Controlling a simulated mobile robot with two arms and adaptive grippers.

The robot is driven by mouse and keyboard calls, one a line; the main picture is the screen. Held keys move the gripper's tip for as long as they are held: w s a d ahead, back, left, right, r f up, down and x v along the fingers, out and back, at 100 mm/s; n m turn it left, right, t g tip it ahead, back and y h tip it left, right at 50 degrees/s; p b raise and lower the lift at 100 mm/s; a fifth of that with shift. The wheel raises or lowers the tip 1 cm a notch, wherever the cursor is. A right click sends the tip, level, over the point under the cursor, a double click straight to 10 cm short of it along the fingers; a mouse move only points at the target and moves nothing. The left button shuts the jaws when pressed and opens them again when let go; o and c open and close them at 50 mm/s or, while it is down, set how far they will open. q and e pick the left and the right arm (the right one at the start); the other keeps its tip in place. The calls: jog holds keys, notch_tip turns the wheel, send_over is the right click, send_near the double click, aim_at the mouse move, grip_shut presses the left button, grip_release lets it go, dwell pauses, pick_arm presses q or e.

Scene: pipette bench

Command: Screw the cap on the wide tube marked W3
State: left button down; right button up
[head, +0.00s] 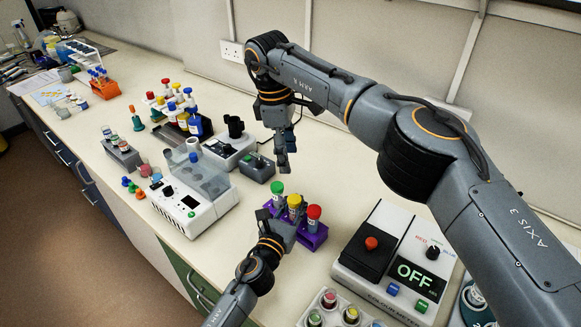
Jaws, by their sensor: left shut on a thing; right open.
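A purple rack (318,236) stands at the middle of the bench with three wide tubes in a row. They carry a green cap (277,187), a yellow cap (294,200) and a red cap (314,212). No W3 mark is readable. My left gripper (283,219) is low at the front of the rack, shut on what looks like the yellow-capped tube; its fingers hide part of the rack and tube. My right gripper (284,160) is open and empty, pointing down behind the rack, apart from the caps.
A colorimeter (372,300) reading OFF stands right of the rack. A white centrifuge-like device (190,222) and a small dark box (257,168) are to the left. A tray of vials (330,297) is in front. My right arm spans the upper right.

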jog(key=shift+r, duration=0.35)
pick_arm(q)
jog(key=c, duration=1.1)
grip_release()
jog(key=shift+o, duration=0.2)
